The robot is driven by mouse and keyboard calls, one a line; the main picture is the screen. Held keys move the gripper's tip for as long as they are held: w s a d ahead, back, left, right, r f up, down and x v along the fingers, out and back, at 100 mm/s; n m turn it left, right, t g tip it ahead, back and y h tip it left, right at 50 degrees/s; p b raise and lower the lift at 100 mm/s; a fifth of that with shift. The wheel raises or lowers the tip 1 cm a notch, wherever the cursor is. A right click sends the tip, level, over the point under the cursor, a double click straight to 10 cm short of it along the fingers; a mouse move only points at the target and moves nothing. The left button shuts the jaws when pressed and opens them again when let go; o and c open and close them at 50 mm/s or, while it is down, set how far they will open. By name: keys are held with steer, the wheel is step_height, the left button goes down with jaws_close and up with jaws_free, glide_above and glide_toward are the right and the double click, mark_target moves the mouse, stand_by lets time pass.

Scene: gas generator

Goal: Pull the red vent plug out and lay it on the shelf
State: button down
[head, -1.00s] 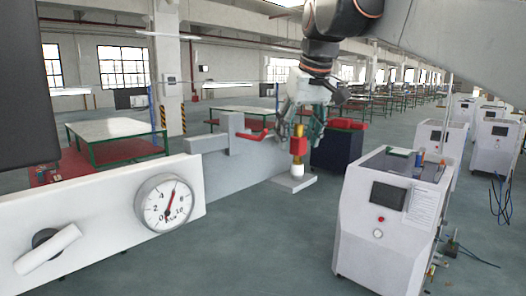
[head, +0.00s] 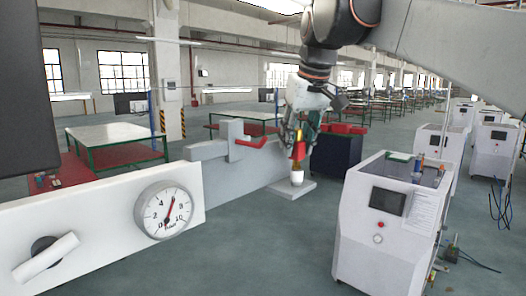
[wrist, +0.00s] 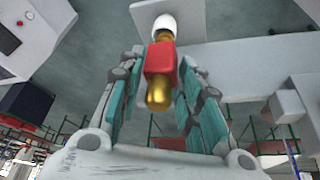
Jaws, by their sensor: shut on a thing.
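The red vent plug (head: 299,151) is a red block on a brass stem with a white rounded end. My gripper (head: 300,138) is shut on it from above. In the wrist view the plug's red block (wrist: 160,60) sits between the teal-padded fingers (wrist: 158,92). Its brass end points toward the camera and its white end points away. The pale grey shelf (head: 306,186) is a low flat plate below it and also shows in the wrist view (wrist: 190,25). The white end overlaps the shelf in the picture. I cannot tell whether it touches.
A white panel with a dial gauge (head: 167,210) is nearer. A white cabinet (head: 390,220) stands at right, with a dark blue box (head: 336,154) behind.

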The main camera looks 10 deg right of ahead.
steer(key=shift+r+p, duration=2)
steer(key=shift+r, duration=0.4)
steer(key=shift+r+p, duration=1.3)
steer(key=shift+r, duration=0.1)
